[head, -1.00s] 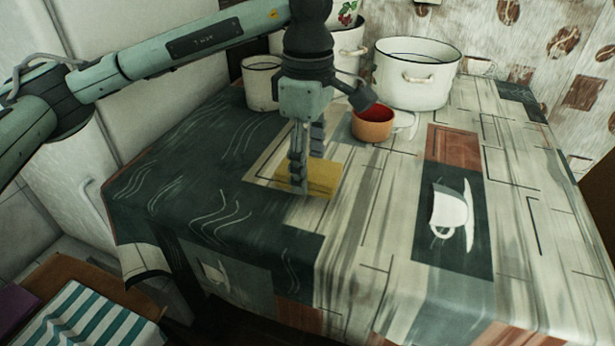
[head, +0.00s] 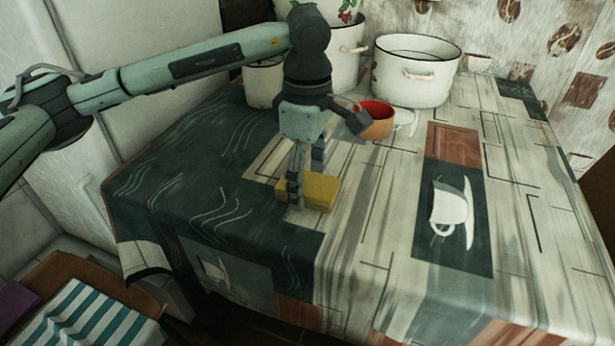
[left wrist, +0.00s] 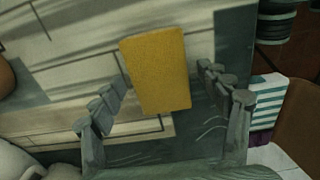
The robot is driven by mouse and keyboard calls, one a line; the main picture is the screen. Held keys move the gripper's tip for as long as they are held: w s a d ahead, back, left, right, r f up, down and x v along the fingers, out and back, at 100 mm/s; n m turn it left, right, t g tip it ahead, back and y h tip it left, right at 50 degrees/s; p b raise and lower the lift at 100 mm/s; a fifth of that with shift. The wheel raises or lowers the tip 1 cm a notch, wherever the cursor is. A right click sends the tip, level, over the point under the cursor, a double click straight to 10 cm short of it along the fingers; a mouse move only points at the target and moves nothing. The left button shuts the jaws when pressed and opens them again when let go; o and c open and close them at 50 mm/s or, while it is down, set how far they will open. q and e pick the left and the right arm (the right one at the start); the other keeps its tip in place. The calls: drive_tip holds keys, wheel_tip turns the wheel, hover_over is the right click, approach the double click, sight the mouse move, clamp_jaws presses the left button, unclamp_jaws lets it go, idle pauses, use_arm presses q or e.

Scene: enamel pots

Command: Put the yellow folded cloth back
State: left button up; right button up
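The yellow folded cloth (head: 322,190) lies on the table's patterned tablecloth, near the edge between its dark and light parts. It also shows in the left wrist view (left wrist: 156,68) as a plain yellow rectangle. My left gripper (head: 307,184) points down over the cloth, one finger in front of it and the other behind. In the left wrist view my left gripper (left wrist: 166,76) has its fingers spread wide, one on each side of the cloth, with gaps on both sides. I cannot tell the exact height of the fingertips above the table. My right gripper is not in view.
An orange bowl with a red inside (head: 378,120) stands close behind my left gripper. White enamel pots (head: 415,80) stand at the back of the table. A striped cloth (head: 85,318) lies on a brown surface at the lower left. The table's right side is clear.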

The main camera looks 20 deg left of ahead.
sight(308, 182)
use_arm(q)
drive_tip(key=shift+r, duration=0.1)
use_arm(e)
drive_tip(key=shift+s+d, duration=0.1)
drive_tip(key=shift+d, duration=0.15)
use_arm(q)
drive_tip(key=shift+r+p, duration=0.15)
drive_tip(key=shift+p, duration=0.15)
wheel_tip(308, 182, up, 12)
drive_tip(key=shift+b, duration=0.4)
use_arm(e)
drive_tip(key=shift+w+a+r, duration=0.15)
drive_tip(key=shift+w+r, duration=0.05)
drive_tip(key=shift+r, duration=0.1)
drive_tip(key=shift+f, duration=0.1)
